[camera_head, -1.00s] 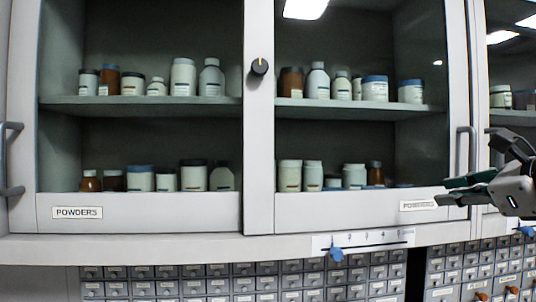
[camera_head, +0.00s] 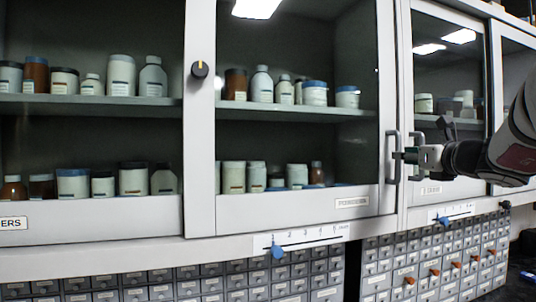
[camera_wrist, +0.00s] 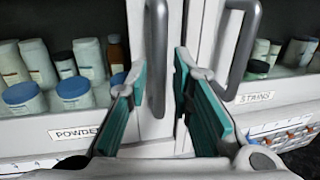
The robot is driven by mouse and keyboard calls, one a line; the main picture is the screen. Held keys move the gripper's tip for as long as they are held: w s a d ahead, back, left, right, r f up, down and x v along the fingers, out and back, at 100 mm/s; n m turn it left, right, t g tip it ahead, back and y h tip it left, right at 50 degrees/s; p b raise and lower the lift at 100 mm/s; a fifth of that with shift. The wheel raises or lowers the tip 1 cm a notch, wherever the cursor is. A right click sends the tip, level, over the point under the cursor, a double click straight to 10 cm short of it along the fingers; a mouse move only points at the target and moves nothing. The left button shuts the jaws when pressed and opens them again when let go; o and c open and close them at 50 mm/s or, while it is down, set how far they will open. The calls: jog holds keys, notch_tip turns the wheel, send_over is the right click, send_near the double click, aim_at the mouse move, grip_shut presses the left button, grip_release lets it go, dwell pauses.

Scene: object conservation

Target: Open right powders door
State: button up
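The right powders door (camera_head: 275,213) is a framed glass door with a label (camera_head: 352,203), and it looks shut. Its grey bar handle (camera_head: 391,158) stands upright on the right edge of the frame. In the wrist view, this handle (camera_wrist: 158,60) stands between the two green-padded fingertips of my gripper (camera_wrist: 160,68), nearer the left one. The fingers are spread, and whether either touches the bar is unclear. In the head view, my gripper (camera_head: 409,156) is at the handle's height, just right of it.
The neighbouring cabinet's handle (camera_wrist: 240,42) stands close to the right of my gripper, above a "STAINS" label (camera_wrist: 256,97). Bottles and jars stand on shelves behind the glass. A black knob (camera_head: 200,69) is on the post left of the door. Small drawers (camera_head: 180,284) lie below.

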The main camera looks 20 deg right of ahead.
aim_at(396, 176)
jog(key=shift+w+d, duration=0.15)
jog(key=shift+w, duration=0.75)
jog(key=shift+w+d, duration=0.15)
jog(key=shift+w, duration=0.7)
grip_shut()
jog(key=shift+w+a+f, duration=0.1)
